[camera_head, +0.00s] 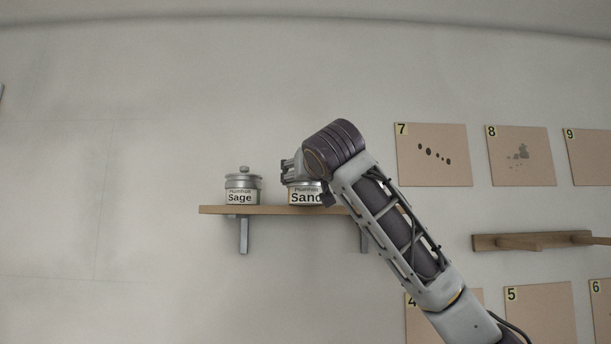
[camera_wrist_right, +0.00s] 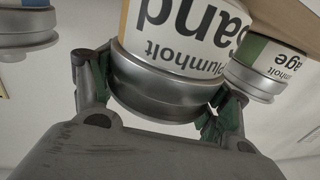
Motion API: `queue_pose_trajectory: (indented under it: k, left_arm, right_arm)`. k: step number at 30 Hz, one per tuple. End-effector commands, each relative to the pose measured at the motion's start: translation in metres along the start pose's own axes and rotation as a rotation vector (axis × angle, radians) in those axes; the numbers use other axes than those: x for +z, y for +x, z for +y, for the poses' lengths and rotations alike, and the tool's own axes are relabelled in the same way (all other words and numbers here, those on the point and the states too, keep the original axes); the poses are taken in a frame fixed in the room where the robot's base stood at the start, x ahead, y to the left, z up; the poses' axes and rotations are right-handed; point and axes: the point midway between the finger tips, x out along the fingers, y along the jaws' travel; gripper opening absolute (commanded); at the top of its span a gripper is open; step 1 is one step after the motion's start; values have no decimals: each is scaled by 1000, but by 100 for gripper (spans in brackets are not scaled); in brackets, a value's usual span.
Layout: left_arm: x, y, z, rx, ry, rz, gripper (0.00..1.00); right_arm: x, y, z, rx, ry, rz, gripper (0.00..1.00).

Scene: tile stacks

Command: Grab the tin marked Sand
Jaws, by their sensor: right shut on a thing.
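The Sand tin (camera_head: 303,196), a silver tin with a white paper label, stands upright on a wooden wall shelf (camera_head: 272,210), right of the Sage tin. My right gripper (camera_head: 309,183) is at its top and is shut on it. In the right wrist view, which is upside down, the Sand tin (camera_wrist_right: 180,38) has its metal lid end between the green-padded fingers (camera_wrist_right: 155,95). The arm hides part of the tin in the head view. My left gripper is not in view.
The Sage tin (camera_head: 242,186) stands on the shelf to the left, close to a finger in the wrist view. Another metal tin (camera_wrist_right: 27,30) shows at that view's left. Numbered boards (camera_head: 433,155) and a peg rail (camera_head: 530,241) are on the wall at right.

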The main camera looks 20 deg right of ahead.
Motion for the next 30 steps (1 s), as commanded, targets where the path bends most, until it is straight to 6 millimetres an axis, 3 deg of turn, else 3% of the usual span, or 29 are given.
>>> queue_pose_trajectory:
  k: [5,6,11,30]
  left_arm:
    - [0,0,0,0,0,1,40]
    - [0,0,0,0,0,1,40]
    - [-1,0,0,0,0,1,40]
    - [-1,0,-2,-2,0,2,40]
  right_arm:
    - [0,1,0,1,0,0,17]
    - [0,1,1,1,0,0,78]
    - [0,1,1,2,0,0,99]
    - [-1,-9,1,1,0,1,100]
